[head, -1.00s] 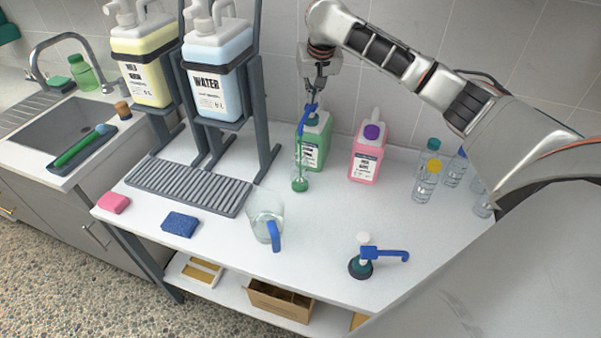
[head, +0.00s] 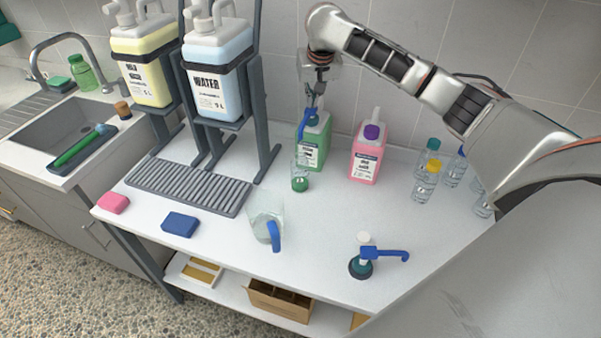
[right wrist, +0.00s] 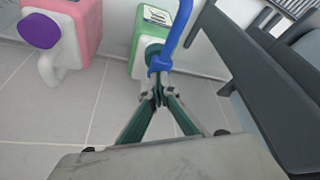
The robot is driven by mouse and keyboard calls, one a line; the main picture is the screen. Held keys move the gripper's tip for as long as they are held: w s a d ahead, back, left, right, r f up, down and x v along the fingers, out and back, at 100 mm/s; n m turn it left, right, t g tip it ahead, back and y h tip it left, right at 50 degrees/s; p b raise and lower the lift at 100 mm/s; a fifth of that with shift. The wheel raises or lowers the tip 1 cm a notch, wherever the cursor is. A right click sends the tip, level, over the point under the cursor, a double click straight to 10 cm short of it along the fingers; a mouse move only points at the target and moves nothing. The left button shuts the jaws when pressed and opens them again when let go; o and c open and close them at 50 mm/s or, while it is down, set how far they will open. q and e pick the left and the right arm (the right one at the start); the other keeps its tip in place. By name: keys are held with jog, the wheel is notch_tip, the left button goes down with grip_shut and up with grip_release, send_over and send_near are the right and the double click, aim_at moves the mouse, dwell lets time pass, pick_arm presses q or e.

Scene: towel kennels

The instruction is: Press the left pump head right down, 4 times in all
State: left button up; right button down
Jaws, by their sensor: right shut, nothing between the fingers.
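The left pump head (head: 308,122) is blue and sits on the green bottle (head: 323,142) at the back of the counter; it also shows in the right wrist view (right wrist: 175,42). My right gripper (head: 317,92) is shut and empty, fingertips pointing down right at the top of the pump head. I cannot tell whether they touch it. In the right wrist view the closed fingertips (right wrist: 158,98) overlap the head's near end. A small clear vessel (head: 299,172) with green in its bottom stands below the spout. My left gripper is not in view.
A pink bottle (head: 367,153) with a purple cap stands right of the green one. Several clear bottles (head: 426,180) stand farther right. Another blue-headed pump (head: 364,254) and a clear jug (head: 266,222) are nearer the front. The dark stand (head: 262,110) is close on the left.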

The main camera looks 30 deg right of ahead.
jog(key=shift+r, duration=2.1)
jog(key=shift+f, duration=0.15)
jog(key=shift+f, duration=2.35)
jog(key=shift+r, duration=2.5)
jog(key=shift+f, duration=0.1)
jog(key=shift+f, duration=2.3)
